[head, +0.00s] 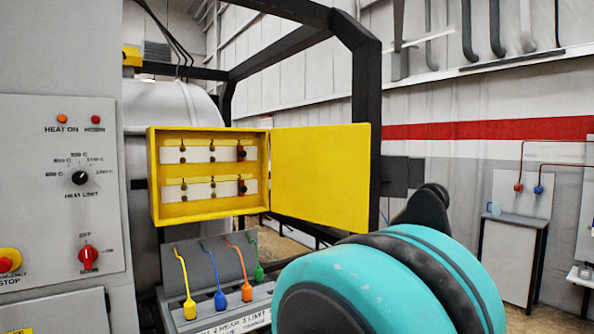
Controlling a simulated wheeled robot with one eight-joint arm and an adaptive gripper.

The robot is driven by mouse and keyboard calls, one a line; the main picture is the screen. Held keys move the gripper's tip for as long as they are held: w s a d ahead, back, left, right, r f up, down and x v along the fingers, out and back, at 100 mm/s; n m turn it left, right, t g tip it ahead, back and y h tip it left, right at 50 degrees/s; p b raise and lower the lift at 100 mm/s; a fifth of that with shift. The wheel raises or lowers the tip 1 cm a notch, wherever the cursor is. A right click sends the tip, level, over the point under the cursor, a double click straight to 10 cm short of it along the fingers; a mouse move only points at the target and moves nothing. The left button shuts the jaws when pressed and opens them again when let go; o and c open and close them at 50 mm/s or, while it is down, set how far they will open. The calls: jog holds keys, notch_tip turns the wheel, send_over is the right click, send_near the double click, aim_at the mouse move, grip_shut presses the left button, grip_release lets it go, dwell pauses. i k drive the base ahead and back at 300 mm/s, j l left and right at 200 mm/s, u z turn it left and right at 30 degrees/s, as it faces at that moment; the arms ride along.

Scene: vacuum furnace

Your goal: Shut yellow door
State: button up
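The yellow door (320,185) stands wide open, swung out to the right of its yellow box (155,190). It is hinged along the right edge of the box. The open box shows white terminal blocks (200,153) in two rows with dark fittings. My arm, with large teal and black links, fills the lower right and stands in front of the area just right of the door. My gripper cannot be made out in this view.
A grey control panel (60,215) stands at the left. Below the box, yellow, blue, orange and green plugs sit on a grey tray (192,262). A black frame post (366,110) rises behind the door. A small table (515,220) stands far right.

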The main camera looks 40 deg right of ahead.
aim_at(321, 174)
jog(key=l+u, duration=0.2)
jog(key=l, duration=0.2)
jog(key=k+l+u, duration=0.2)
jog(key=l, duration=0.2)
jog(key=l+u, duration=0.25)
jog(key=l, duration=0.15)
jog(key=k+l, duration=0.15)
jog(key=l, duration=0.25)
jog(key=k+l, duration=0.1)
jog(key=l, duration=0.35)
jog(key=k+l+u, duration=0.1)
jog(key=l, duration=0.3)
jog(key=k+l, duration=0.2)
jog(key=l, duration=0.2)
jog(key=k+l, duration=0.15)
jog(key=l, duration=0.25)
jog(key=k+l+u, duration=0.1)
jog(key=l, duration=0.3)
